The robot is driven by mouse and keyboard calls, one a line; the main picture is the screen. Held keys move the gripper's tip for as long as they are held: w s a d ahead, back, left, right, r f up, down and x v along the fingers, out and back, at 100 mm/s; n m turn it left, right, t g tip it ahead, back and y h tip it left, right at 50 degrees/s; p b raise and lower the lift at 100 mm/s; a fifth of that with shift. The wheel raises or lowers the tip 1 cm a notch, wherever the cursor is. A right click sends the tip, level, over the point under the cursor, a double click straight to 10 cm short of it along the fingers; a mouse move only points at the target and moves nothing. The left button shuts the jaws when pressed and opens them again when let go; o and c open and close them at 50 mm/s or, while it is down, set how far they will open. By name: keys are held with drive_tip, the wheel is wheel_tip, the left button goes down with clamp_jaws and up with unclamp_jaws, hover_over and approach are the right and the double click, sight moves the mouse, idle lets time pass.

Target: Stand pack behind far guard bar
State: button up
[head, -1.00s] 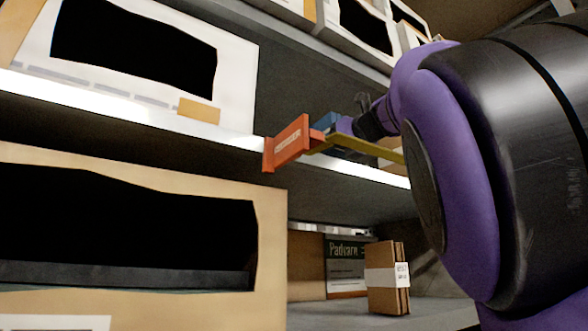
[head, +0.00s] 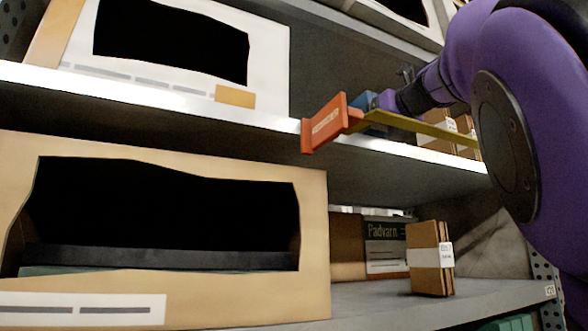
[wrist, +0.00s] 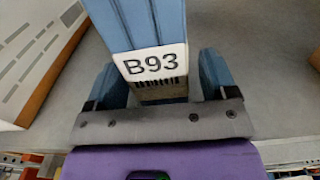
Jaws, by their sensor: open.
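A blue ribbed pack with a white label reading B93 (wrist: 155,62) is between the two blue fingers of my gripper (wrist: 160,85) in the wrist view. The fingers are open, one on each side of it; I cannot tell whether they touch it. In the head view my gripper (head: 374,103) is small, at the upper shelf, close to the orange end bracket (head: 325,123). A yellow guard bar (head: 420,127) runs from that bracket to the right along the shelf front. The blue shape shows behind and above the bar. The pack's base is hidden.
Brown packs (head: 437,132) with white bands stand behind the bar, further right. A white open-fronted box (head: 270,70) is on the upper shelf, left. Below are a large cardboard box (head: 312,250), a banded cardboard pack (head: 428,260) and a Padvarn box (head: 385,262).

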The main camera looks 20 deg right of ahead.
drive_tip(key=s, duration=1)
drive_tip(key=shift+s+d, duration=0.15)
drive_tip(key=shift+s, duration=0.1)
drive_tip(key=shift+c, duration=0.4)
